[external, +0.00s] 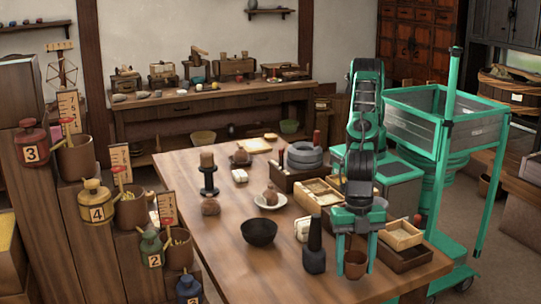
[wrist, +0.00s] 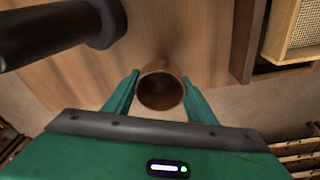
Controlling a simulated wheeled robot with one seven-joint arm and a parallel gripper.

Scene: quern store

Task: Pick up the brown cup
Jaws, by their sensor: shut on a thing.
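The brown cup (external: 355,265) is between the two teal fingers of my gripper (external: 355,262), near the front edge of the wooden table (external: 215,240). In the wrist view the cup (wrist: 160,88) shows its open rim and dark inside, with one finger of my gripper (wrist: 160,95) on each side. The gripper is shut on the cup. I cannot tell whether the cup's base touches the table or is slightly above it.
A dark bottle (external: 314,250) stands just left of the gripper; it also shows in the wrist view (wrist: 65,30). A black bowl (external: 259,232) is further left. Wooden trays (external: 401,236) lie to the right. The table's front left is clear.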

